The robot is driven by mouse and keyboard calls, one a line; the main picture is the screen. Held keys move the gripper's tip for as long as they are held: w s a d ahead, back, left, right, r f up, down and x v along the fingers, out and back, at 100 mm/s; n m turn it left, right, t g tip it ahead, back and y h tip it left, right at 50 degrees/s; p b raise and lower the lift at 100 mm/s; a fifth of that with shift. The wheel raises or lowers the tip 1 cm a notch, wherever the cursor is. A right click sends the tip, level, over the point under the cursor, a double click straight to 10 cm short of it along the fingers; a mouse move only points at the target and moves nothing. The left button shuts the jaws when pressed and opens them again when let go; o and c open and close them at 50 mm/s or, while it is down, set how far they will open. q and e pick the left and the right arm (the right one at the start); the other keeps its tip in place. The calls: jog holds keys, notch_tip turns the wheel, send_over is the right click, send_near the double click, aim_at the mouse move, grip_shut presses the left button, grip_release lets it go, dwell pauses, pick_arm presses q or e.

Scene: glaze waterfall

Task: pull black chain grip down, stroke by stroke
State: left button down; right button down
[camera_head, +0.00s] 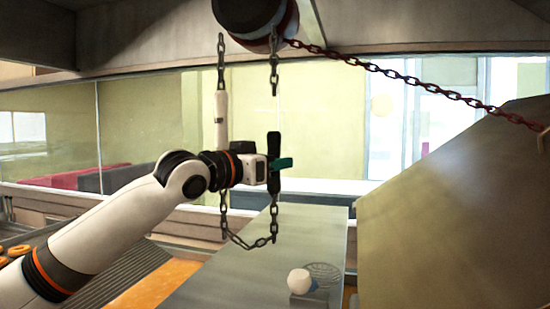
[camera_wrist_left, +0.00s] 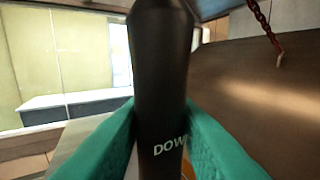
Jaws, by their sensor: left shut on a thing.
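The black chain grip (camera_head: 273,148) hangs upright on the right strand of a hand chain below a dark round drum (camera_head: 256,18). My left gripper (camera_head: 281,164) is shut around it, its green fingertips on the grip. In the left wrist view the grip (camera_wrist_left: 162,75) fills the middle, with "DOW" readable on it, between the two green fingers (camera_wrist_left: 163,145). A white grip (camera_head: 220,122) hangs on the left strand, its lower end hidden behind my arm. The chain's lower loop (camera_head: 248,243) hangs under my wrist. My right gripper is not in view.
A reddish chain (camera_head: 400,75) runs from the drum down to a large sloped panel (camera_head: 460,200) at the right. A grey surface (camera_head: 245,275) lies below, with a white round object (camera_head: 299,281) on it. Orange rings (camera_head: 18,250) lie at far left.

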pick_arm(q)
notch_tip(320, 180, down, 9)
jog(key=b, duration=0.4)
jog(key=shift+b, duration=0.35)
notch_tip(320, 180, up, 12)
jog(key=p, duration=1.2)
jog(key=shift+r, duration=2.6)
notch_tip(320, 180, down, 8)
jog(key=b, duration=0.4)
notch_tip(320, 180, down, 9)
jog(key=b, duration=0.5)
jog(key=shift+f, duration=0.2)
